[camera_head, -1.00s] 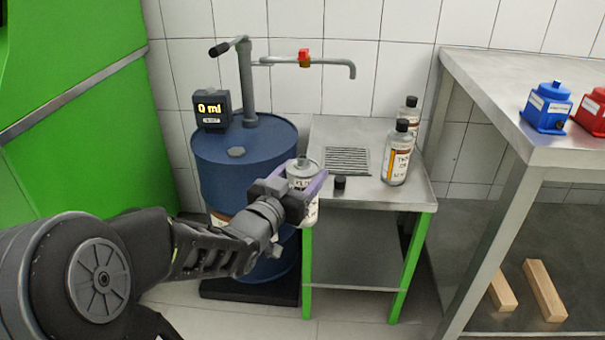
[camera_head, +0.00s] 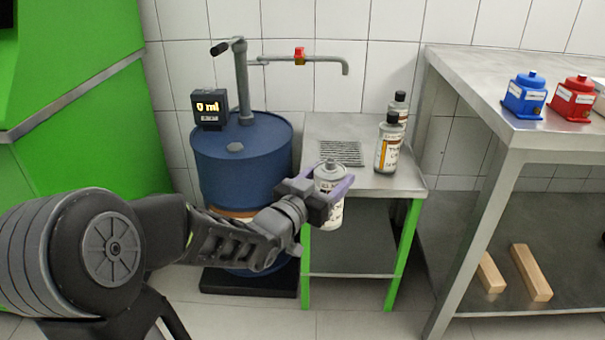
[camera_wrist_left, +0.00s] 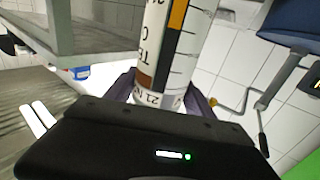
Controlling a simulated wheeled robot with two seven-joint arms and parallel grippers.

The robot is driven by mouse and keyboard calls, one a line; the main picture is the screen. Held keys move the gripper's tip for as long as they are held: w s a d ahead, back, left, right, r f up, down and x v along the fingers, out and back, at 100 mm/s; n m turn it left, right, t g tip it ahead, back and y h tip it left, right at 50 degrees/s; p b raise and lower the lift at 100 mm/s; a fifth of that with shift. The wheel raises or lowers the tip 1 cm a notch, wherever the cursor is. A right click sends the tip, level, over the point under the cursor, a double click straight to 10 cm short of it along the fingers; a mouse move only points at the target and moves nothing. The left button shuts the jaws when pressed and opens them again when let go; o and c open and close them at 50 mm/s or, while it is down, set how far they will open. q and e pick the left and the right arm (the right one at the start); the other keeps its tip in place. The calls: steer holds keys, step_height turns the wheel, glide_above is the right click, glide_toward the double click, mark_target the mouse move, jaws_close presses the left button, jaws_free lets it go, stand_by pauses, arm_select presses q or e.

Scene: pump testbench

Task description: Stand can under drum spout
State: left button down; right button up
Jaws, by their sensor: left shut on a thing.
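My left gripper (camera_head: 326,188) is shut on a pale can (camera_head: 329,208) with a grey neck, held roughly upright at the front edge of the small steel table (camera_head: 385,184). In the left wrist view the can (camera_wrist_left: 172,45) sits between the fingers (camera_wrist_left: 165,98), its label and scale marks showing. The blue drum (camera_head: 235,165) stands left of the table with a hand pump on top. Its pipe ends in a down-turned spout (camera_head: 346,69) with a red valve (camera_head: 299,56), above a drain grille (camera_head: 340,153). The can is in front of and below the spout.
Two labelled bottles, one in front (camera_head: 388,143) and one behind (camera_head: 399,104), stand right of the grille. A display (camera_head: 210,107) on the drum reads 0 ml. A bench at right holds a blue box (camera_head: 525,97) and a red box (camera_head: 573,99).

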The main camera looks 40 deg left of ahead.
arm_select(q)
steer(key=w+d+f+m+h, duration=0.2)
steer(key=w+d+h, duration=0.1)
steer(key=d, duration=0.6)
steer(key=w+d+f+m+h, duration=0.2)
steer(key=w+d+f+h, duration=0.1)
steer(key=d, duration=0.7)
steer(key=shift+w+f+g+h, duration=0.15)
steer(key=shift+f+g+h, duration=0.15)
steer(key=shift+g+h, duration=0.1)
